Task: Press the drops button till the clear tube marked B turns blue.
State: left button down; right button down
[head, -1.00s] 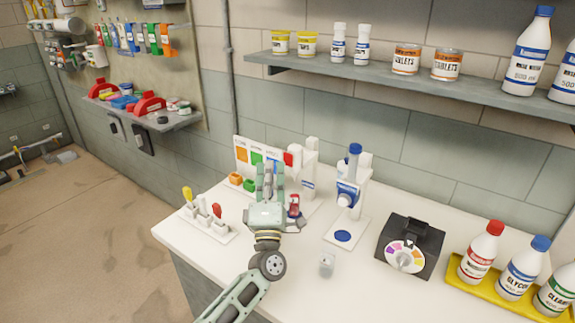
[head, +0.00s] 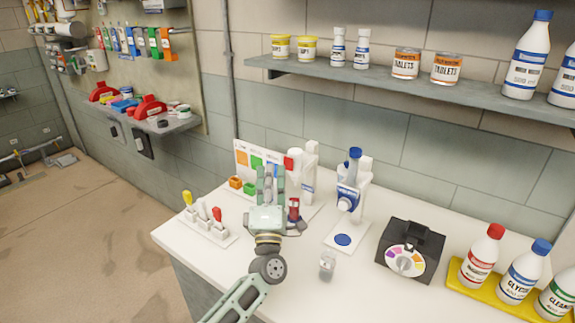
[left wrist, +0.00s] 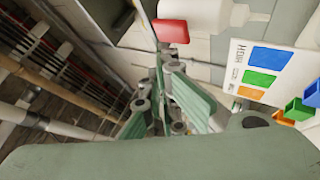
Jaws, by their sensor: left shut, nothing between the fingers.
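A white dispenser with a red part (head: 293,160) stands at the back of the counter behind my left gripper. Its red part also shows in the left wrist view (left wrist: 172,31). Another white dispenser with a blue top (head: 354,154) stands to its right, with a blue disc on its base. A small vial with red in it (head: 294,209) stands just right of my gripper. A small clear container (head: 327,265) stands at the counter's front; its marking is too small to read. My left gripper (head: 270,172) is shut and empty, over the counter before the color card. My right gripper is out of view.
A color card (head: 257,160) with orange, green and blue patches stands at the back, with small orange and green cups before it. A lever block (head: 209,228) is at left. A black dial box (head: 410,248) and a yellow bottle tray (head: 466,277) are at right.

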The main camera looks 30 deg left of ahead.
pick_arm(q)
jog(key=shift+w, duration=0.1)
dwell(0.4)
jog(key=shift+w+b, duration=0.3)
jog(key=shift+w, duration=0.05)
jog(key=shift+w+d+b, duration=0.1)
jog(key=shift+w+b, duration=0.3)
jog(key=shift+w, duration=0.1)
dwell(0.6)
jog(key=shift+s, duration=0.2)
jog(key=shift+s+p, duration=0.45)
jog(key=shift+s, duration=0.3)
